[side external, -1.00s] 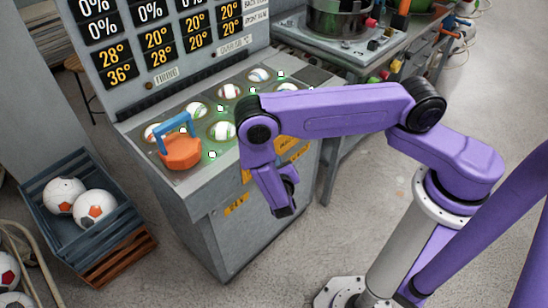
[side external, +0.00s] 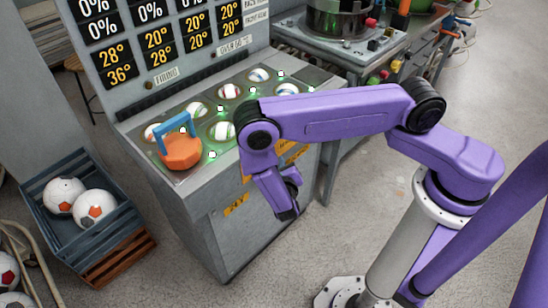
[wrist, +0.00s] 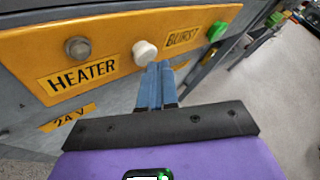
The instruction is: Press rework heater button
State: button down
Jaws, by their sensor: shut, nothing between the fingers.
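The wrist view shows a yellow panel (wrist: 110,60) on the console front with a black "HEATER" label (wrist: 83,75). A grey metal button (wrist: 77,47) sits above that label, and a white button (wrist: 145,52) stands to the label's right. My gripper (wrist: 160,66) is shut and empty, its blue fingertips just below and right of the white button. I cannot tell whether they touch it. In the side external view my gripper (side external: 290,211) points down in front of the grey console (side external: 210,235); the buttons are hidden behind my arm there.
A "BURST" label (wrist: 183,38) and a green button (wrist: 216,30) are farther right on the panel. An orange lidded piece with a blue handle (side external: 181,150) stands on the console top. A blue crate of balls (side external: 113,218) is at left. The floor in front is clear.

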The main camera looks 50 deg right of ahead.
jog(key=shift+s, duration=2.75)
jog(key=s+r+m+g, duration=0.3)
jog(key=r+m+g, duration=0.3)
jog(key=r+m, duration=0.65)
jog(key=s+d+r+m+g+y, duration=0.1)
jog(key=s+r+m+g+y, duration=0.3)
jog(key=s+r, duration=1.1)
jog(key=m+y, duration=0.3)
jog(key=y, duration=0.3)
jog(key=shift+s+d+m, duration=0.25)
jog(key=shift+s+m, duration=0.05)
jog(key=shift+m, duration=0.05)
